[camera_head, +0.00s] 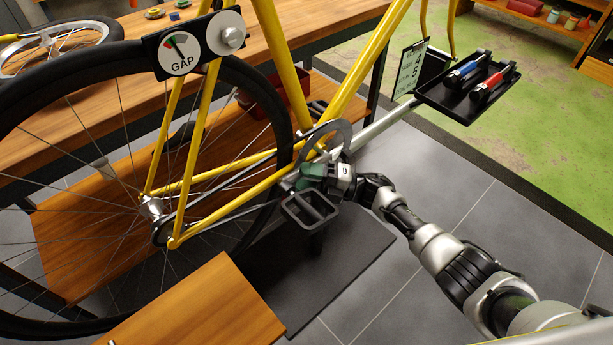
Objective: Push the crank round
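A yellow bicycle frame (268,155) is held up in front of me, with its rear wheel at the left. The grey chainring (336,131) is at the bottom bracket, partly hidden by my gripper. A black pedal (310,208) hangs just below and in front of it. The crank arm is mostly hidden behind my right gripper (309,177). That gripper reaches in from the right, with its dark green fingertips at the crank just above the pedal. Contact and finger opening are too small to tell. My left gripper is out of view.
A gap gauge (181,54) is mounted by the rear wheel. A black tray (465,97) holds a blue and a red tool at the right. A wooden bench (150,95) is behind the wheel, and a wooden surface (205,309) is at the near left. Floor at the right is clear.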

